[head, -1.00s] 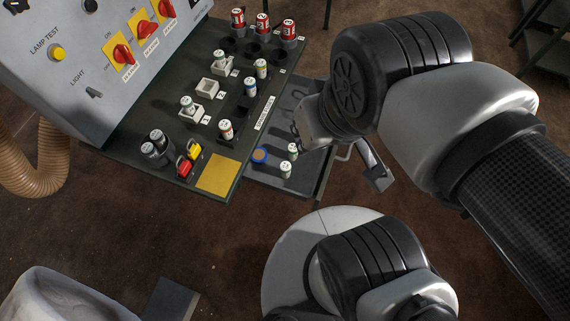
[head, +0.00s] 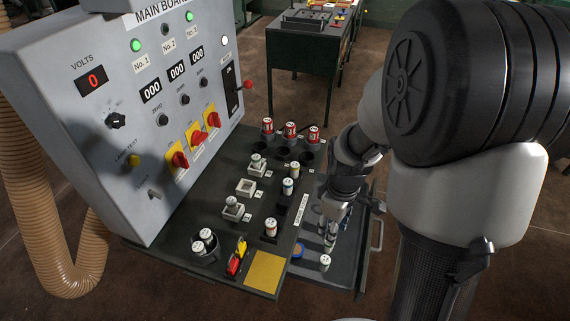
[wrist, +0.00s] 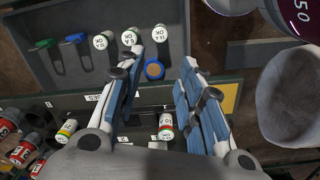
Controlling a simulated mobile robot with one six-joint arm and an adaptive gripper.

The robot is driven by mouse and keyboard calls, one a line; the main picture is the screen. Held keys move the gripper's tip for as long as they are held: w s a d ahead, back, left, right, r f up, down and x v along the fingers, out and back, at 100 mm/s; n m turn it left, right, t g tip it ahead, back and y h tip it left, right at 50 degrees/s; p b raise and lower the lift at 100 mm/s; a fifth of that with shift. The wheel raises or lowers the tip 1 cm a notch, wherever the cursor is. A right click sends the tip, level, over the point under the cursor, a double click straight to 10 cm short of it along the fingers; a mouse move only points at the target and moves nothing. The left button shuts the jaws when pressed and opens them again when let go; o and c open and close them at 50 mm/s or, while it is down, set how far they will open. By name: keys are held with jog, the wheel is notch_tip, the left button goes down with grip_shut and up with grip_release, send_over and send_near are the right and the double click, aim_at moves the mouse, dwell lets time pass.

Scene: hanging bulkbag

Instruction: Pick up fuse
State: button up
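My gripper (wrist: 163,62) is open and empty over the drawer (head: 340,274), its two blue-padded fingers apart. In the wrist view, several white-topped fuses lie or stand in the drawer, among them a left one (wrist: 103,40), a middle one (wrist: 130,36) and a right one (wrist: 160,34) just beyond the fingertips. Another fuse (wrist: 166,125) stands in the panel between the finger bases. In the head view, a drawer fuse (head: 325,262) stands near the gripper; the gripper partly hides others. Which fuse is meant cannot be told.
A blue-rimmed round item (wrist: 154,70) lies in the drawer between the fingertips. Red fuses (head: 290,130) and white holders (head: 246,187) fill the sloping panel. The control cabinet (head: 120,190) rises at left. A dark table (head: 305,60) stands behind.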

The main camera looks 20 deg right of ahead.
notch_tip(320, 180, down, 2)
jog(key=b, duration=0.4)
send_over(326, 259)
jog(key=shift+n, duration=0.3)
jog(key=f, duration=1.1)
jog(key=shift+s+a+f, duration=0.1)
jog(key=shift+s+f, duration=0.05)
jog(key=shift+s, duration=0.05)
jog(key=shift+w+f+b, duration=0.15)
jog(key=shift+f+b, duration=0.55)
jog(key=shift+f, duration=0.85)
jog(key=shift+w+f+b, duration=0.1)
jog(key=shift+f+b, duration=0.55)
jog(key=shift+f, duration=0.9)
jog(key=shift+r, duration=0.1)
jog(key=shift+c, duration=0.4)
grip_shut()
jog(key=shift+r, duration=0.1)
